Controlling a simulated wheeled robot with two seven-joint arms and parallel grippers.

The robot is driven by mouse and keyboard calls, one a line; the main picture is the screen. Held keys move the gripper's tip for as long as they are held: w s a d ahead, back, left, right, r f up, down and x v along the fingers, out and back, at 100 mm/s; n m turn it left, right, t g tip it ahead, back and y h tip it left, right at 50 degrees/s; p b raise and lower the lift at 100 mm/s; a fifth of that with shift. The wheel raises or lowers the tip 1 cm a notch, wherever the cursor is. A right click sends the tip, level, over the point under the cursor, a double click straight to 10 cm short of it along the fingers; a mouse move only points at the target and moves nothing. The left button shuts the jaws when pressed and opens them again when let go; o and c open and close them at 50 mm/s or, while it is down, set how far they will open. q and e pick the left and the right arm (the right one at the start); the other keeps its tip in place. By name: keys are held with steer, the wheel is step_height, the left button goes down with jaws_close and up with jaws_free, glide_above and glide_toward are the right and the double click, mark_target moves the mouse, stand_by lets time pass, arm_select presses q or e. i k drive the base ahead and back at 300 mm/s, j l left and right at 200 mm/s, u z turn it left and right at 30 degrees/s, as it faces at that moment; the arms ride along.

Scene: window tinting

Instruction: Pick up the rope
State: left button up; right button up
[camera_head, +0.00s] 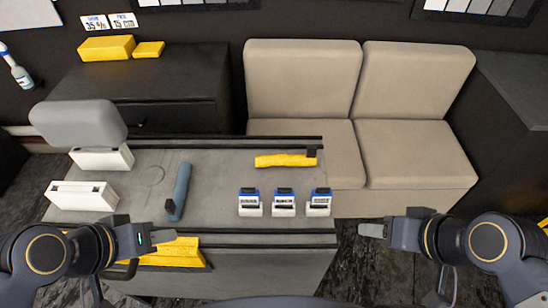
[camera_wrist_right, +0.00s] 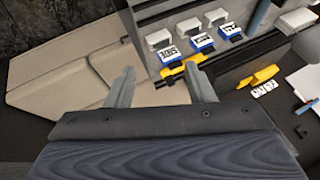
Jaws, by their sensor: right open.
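I cannot make out a clear rope in either view. A long yellow piece (camera_head: 283,160) with a dark end lies on the grey table (camera_head: 215,165) in the head view. A blue-grey elongated item (camera_head: 180,188) with a dark end lies on the table further left. My left gripper (camera_head: 160,238) is at the table's near edge, close to a folded yellow item (camera_head: 175,254); its finger gap does not show clearly. My right gripper (camera_head: 372,230) is right of the table, away from its items. Its fingers (camera_wrist_right: 160,90) are apart and empty in the right wrist view.
Several small blue-and-white boxes (camera_head: 284,203) stand near the table's right end. White blocks (camera_head: 82,196) and a grey rounded object (camera_head: 78,123) are at its left. A beige sofa (camera_head: 415,150) stands behind. Yellow blocks (camera_head: 106,48) lie on a dark cabinet (camera_head: 150,90).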

mark_target(309, 159)
steer(key=z, duration=0.2)
steer(key=k+l+u, duration=0.15)
steer(key=u, duration=0.3)
steer(key=k+l+u, duration=0.1)
steer(key=u, duration=0.35)
steer(key=k+u, duration=0.2)
steer(key=u, duration=0.25)
steer(key=k+u, duration=0.2)
steer(key=u, duration=0.25)
steer(key=k+l+u, duration=0.1)
steer(key=u, duration=0.35)
steer(key=k+u, duration=0.1)
steer(key=u, duration=0.3)
steer(key=k+u, duration=0.1)
steer(key=u, duration=0.35)
steer(key=k+u, duration=0.15)
steer(key=u, duration=0.25)
steer(key=k+l+u, duration=0.3)
steer(key=k, duration=0.25)
steer(key=k+l+z, duration=0.25)
steer(key=l, duration=0.15)
steer(key=l+z, duration=0.55)
steer(key=l, duration=0.25)
